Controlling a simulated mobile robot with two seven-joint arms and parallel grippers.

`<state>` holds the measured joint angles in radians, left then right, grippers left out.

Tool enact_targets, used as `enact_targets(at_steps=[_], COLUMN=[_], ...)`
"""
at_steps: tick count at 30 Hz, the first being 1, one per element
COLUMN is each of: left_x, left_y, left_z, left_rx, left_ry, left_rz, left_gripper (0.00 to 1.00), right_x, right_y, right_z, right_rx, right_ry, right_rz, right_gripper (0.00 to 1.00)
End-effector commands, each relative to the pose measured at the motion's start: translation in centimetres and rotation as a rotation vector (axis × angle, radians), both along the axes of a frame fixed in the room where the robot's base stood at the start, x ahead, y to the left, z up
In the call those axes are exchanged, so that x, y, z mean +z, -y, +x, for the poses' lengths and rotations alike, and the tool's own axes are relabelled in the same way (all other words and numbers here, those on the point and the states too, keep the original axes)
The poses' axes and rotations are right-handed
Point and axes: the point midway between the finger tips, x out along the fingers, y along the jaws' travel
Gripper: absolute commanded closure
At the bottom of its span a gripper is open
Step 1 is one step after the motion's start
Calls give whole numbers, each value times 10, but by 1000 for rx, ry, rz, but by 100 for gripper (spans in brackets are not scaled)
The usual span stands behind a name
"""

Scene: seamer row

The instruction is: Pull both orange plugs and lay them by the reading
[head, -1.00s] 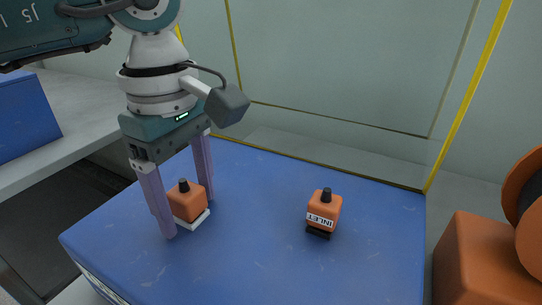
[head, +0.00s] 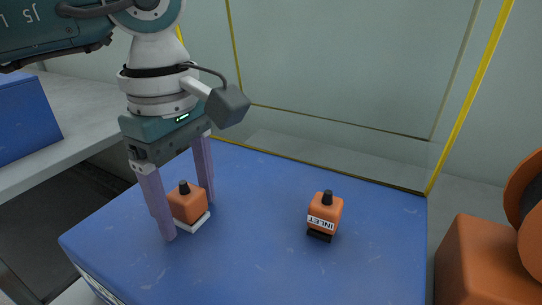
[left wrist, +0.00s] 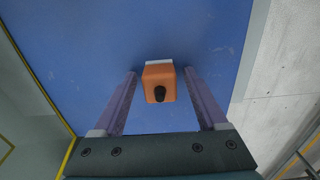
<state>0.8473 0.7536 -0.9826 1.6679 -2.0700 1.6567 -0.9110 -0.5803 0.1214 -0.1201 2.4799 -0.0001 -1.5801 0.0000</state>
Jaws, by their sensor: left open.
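One orange plug (head: 187,204) with a black knob on top stands on a white base on the blue surface (head: 260,262). My left gripper (head: 190,212) is open, its two fingers pointing down on either side of this plug, with gaps between. The left wrist view shows the same plug (left wrist: 159,82) between the spread fingers (left wrist: 160,90). A second orange plug (head: 324,211), labelled INLET, stands on a black base to the right, with no gripper near it. My right gripper is not in view. No reading can be made out.
A clear panel with yellow edges (head: 466,95) stands behind the blue surface. A large orange machine part (head: 480,262) is at the right edge. A grey bench (head: 95,115) with a blue box (head: 25,118) is at the left. The blue surface between and in front of the plugs is clear.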

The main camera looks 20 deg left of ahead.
Motion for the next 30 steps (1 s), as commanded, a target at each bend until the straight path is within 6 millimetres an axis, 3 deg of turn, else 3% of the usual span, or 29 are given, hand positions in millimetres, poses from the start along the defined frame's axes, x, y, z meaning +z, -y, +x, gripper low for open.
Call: enact_targets(at_steps=[13, 30], left_x=[0, 0], left_y=[0, 0], left_z=[0, 0], left_rx=[0, 0], left_ry=[0, 0], left_rz=[0, 0], left_gripper=[26, 90], right_x=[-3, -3], right_y=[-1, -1], right_z=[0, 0], right_rx=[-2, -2], right_ry=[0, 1], right_rz=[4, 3], right_gripper=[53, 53])
